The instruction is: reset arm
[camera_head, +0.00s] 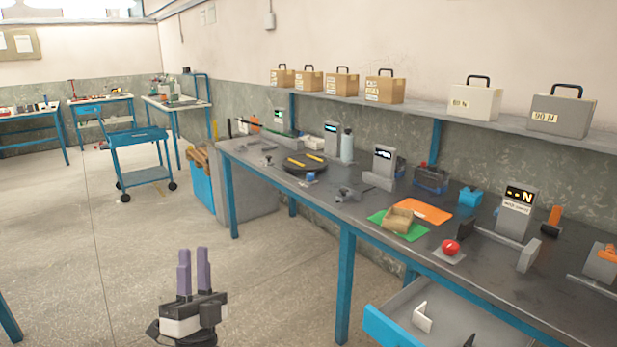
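My gripper (194,272) is at the bottom of the head view, left of centre. Its two purple fingers point up, with a narrow gap between them, and nothing shows in the gap. It is over the open floor, apart from the long workbench (345,213) on the right. The rest of my arm below the gripper is mostly out of the frame.
An open drawer (395,325) sticks out from the bench front at lower right, right of my gripper. The bench top holds a red button (450,248), a green mat (412,231) and several devices. A blue cart (143,175) stands at the back left. The floor between is clear.

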